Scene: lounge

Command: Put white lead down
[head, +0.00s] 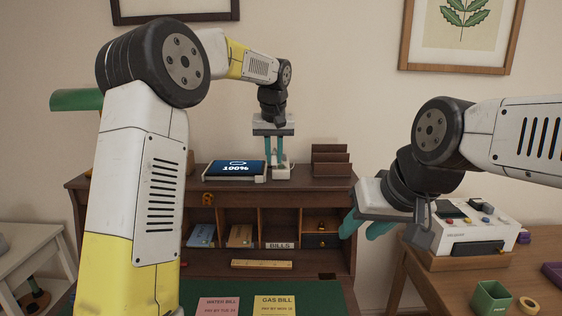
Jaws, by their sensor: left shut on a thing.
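My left gripper (275,162) points down over the top of the desk, right beside the docked device. Its teal fingers are shut on a white piece, which I take to be the white lead (283,171), at the desk-top surface. The fingers hide part of it, and I cannot tell whether it touches the wood. The device (236,169) has a lit screen reading 100%. My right gripper (366,228) hangs in front of the desk's right side, its teal fingers apart and empty.
The dark wooden desk (200,258) has pigeonholes, one labelled BILLS, and a brown letter rack (331,160) on top. A pink water bill (219,306) and a yellow gas bill (274,305) lie on the green mat. A white machine (470,232) stands on the right table.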

